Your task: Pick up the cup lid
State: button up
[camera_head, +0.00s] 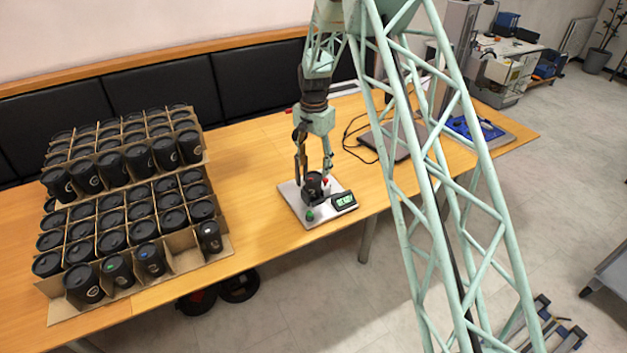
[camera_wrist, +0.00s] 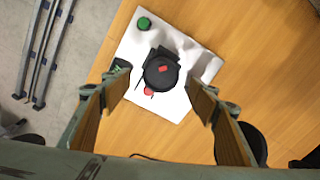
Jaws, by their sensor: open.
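A black cup lid (camera_wrist: 160,72) with a small red mark on top sits in a dark holder at the middle of a light square plate (camera_wrist: 132,30). The lid is on a dark cup (camera_head: 314,184) in the head view, partly hidden by the fingers. My gripper (camera_wrist: 160,105) is open, pointing down over the plate, with one finger to each side of the lid and clear space between. In the head view my gripper (camera_head: 314,168) is just above and around the cup. Whether a finger touches it cannot be told there.
The plate carries a green button (camera_head: 309,215), a red button (camera_wrist: 148,91) and a small display (camera_head: 344,201). A laptop-like dark device (camera_head: 395,140) and a cable lie behind right. Bare wooden table (camera_head: 262,215) lies between.

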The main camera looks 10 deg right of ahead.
aim_at(314, 178)
jog(key=shift+w+f, duration=0.15)
jog(key=shift+f, duration=2.25)
jog(key=shift+c, duration=0.4)
jog(key=c, duration=0.8)
